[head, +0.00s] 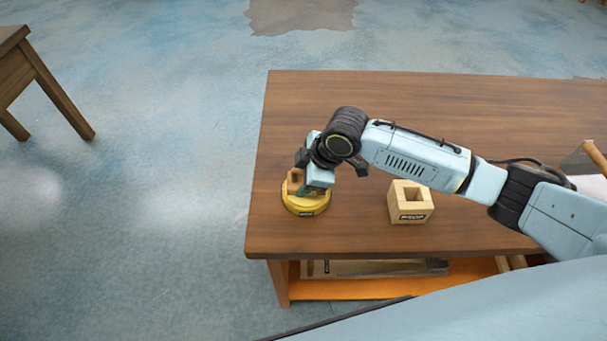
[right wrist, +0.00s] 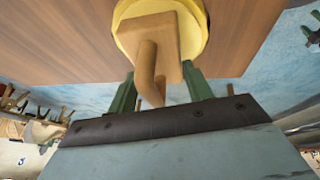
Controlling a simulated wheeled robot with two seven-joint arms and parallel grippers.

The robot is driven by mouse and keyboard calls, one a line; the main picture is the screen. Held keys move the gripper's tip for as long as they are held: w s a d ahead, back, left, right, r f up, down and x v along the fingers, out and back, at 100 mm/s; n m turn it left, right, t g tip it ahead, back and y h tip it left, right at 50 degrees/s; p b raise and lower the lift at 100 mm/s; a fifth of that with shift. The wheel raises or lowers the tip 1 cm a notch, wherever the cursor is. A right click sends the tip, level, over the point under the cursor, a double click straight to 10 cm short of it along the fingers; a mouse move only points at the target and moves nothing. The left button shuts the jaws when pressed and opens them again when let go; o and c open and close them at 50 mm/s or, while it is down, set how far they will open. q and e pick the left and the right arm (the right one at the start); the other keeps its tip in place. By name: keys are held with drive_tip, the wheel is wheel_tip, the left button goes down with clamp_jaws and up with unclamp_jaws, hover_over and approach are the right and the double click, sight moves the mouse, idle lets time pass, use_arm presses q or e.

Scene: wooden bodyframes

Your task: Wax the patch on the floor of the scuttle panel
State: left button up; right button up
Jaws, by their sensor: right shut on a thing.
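A round yellow pad with a wooden handle (head: 305,207) is at the left end of the brown wooden table. I cannot tell whether it touches the tabletop. My right gripper (head: 311,184) is above it and shut on its wooden handle. In the right wrist view the yellow disc (right wrist: 201,12) and its curved handle (right wrist: 147,70) show between the green fingers of my right gripper (right wrist: 163,92). I cannot make out the scuttle panel or its patch for sure. My left gripper is not in view.
A hollow pale wooden block (head: 410,203) stands on the table (head: 440,110) right of the pad, under my forearm. A grey and wooden piece (head: 375,268) lies on the lower shelf. A wooden-handled item (head: 595,157) is at the right edge. The table's back middle is clear.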

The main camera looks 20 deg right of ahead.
drive_tip(key=shift+f, duration=0.35)
drive_tip(key=shift+f+p, duration=0.1)
drive_tip(key=shift+p, duration=0.2)
idle(2.0)
wheel_tip(320, 180, up, 7)
drive_tip(key=p, duration=0.8)
idle(0.3)
drive_tip(key=shift+r, duration=0.2)
idle(0.4)
